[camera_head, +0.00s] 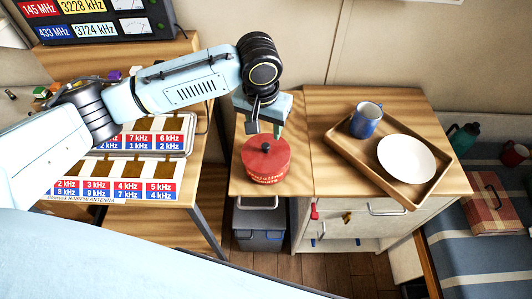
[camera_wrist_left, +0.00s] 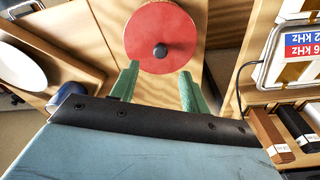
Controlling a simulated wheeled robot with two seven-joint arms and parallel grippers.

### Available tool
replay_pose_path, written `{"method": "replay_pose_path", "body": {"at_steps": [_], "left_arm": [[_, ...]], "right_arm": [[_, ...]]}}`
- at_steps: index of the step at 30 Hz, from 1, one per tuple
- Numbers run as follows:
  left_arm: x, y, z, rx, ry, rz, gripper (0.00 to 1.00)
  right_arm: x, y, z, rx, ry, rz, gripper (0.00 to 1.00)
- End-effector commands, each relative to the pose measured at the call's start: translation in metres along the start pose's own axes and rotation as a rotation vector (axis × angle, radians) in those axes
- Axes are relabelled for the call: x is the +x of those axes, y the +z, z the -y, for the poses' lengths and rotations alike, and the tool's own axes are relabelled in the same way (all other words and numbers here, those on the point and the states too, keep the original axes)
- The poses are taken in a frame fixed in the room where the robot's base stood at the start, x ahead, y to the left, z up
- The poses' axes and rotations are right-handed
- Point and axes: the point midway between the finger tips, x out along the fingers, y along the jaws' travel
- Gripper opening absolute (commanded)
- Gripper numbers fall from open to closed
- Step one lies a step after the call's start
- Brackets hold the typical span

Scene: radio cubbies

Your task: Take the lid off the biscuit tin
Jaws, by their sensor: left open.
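The biscuit tin (camera_head: 266,172) is round and red, with pale lettering on its side. It stands on the wooden cabinet top, near the front edge. Its lid (camera_head: 264,153) is on it, flat and red with a dark knob (camera_head: 266,147) in the middle. My left gripper (camera_head: 265,130) is above and just behind the tin, pointing down. In the left wrist view the green fingers (camera_wrist_left: 157,88) are apart with nothing between them. The lid (camera_wrist_left: 150,28) and its knob (camera_wrist_left: 160,50) lie just beyond the fingertips there. My right gripper is not in view.
A wooden tray (camera_head: 345,150) with a blue mug (camera_head: 366,120) and a white plate (camera_head: 406,159) stands right of the tin. Label panels (camera_head: 125,175) lie on the left desk, below a radio (camera_head: 95,20). A cushioned bench (camera_head: 490,240) is at the right.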

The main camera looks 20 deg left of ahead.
Motion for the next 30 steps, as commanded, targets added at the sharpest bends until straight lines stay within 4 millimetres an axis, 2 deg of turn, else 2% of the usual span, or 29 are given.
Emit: {"method": "replay_pose_path", "body": {"at_steps": [1, 8, 15, 18, 25, 30], "left_arm": [[0.007, 0.0, 0.0, 0.0, 0.0, 0.0, 0.46], [0.024, 0.001, 0.0, 0.001, 0.001, 0.0, 0.46], [0.059, 0.003, 0.0, 0.001, 0.0, -0.001, 0.46], [0.066, 0.003, 0.0, 0.002, 0.0, -0.002, 0.46], [0.066, 0.003, 0.0, 0.003, 0.001, -0.002, 0.46], [0.066, 0.003, 0.0, 0.003, 0.001, -0.002, 0.24]], "right_arm": [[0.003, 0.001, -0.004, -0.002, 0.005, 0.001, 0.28], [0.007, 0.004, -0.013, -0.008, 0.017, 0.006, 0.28], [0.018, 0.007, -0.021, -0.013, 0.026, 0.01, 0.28], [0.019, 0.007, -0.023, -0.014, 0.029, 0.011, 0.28], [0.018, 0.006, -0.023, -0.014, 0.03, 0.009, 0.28], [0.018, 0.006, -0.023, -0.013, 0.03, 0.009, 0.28]]}}
